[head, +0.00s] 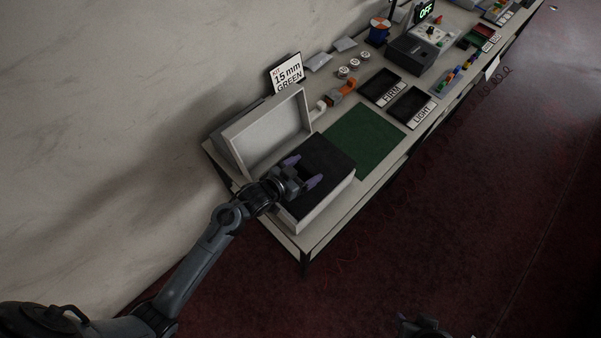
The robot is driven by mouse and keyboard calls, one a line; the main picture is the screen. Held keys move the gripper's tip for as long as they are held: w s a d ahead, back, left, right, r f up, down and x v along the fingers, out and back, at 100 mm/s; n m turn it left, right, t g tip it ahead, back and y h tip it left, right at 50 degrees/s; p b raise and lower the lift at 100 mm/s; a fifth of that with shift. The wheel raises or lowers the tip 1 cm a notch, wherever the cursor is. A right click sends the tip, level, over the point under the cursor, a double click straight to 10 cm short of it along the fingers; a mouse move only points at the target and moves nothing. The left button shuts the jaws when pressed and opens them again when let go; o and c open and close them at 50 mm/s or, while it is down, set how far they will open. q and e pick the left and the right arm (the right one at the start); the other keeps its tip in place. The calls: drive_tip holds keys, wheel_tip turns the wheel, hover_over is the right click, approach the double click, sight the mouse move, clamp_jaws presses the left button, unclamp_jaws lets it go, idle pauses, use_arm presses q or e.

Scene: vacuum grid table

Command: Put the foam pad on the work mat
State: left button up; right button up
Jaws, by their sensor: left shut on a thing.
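The green work mat (366,141) lies flat and bare on the table, to the right of an open grey case. The case has a raised lid (268,133) and a pale base (327,207). The dark foam pad (323,152) shows at the top of the base. My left gripper (302,171) is over the base, its purple fingers apart with the dark pad between them, shut on it. Whether the pad is lifted clear of the case I cannot tell. My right gripper (424,326) shows only in part at the bottom edge; its fingers are unclear.
A "15 mm GREEN" sign (287,75) stands behind the case. An orange tool (342,91) lies behind the mat. Black trays marked FIRM (381,84) and LIGHT (409,105) lie beyond the mat. A dark device (415,55) stands farther back.

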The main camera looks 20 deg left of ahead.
sight(300, 173)
use_arm(q)
drive_tip(key=shift+w+a+f, duration=0.1)
drive_tip(key=shift+a+f, duration=0.4)
drive_tip(key=shift+a, duration=0.15)
drive_tip(key=shift+f, duration=0.95)
drive_tip(key=shift+f+p, duration=0.55)
drive_tip(key=shift+f, duration=0.2)
drive_tip(key=shift+f, duration=0.1)
drive_tip(key=shift+f, duration=0.15)
drive_tip(key=o, duration=0.8)
drive_tip(key=shift+o, duration=0.2)
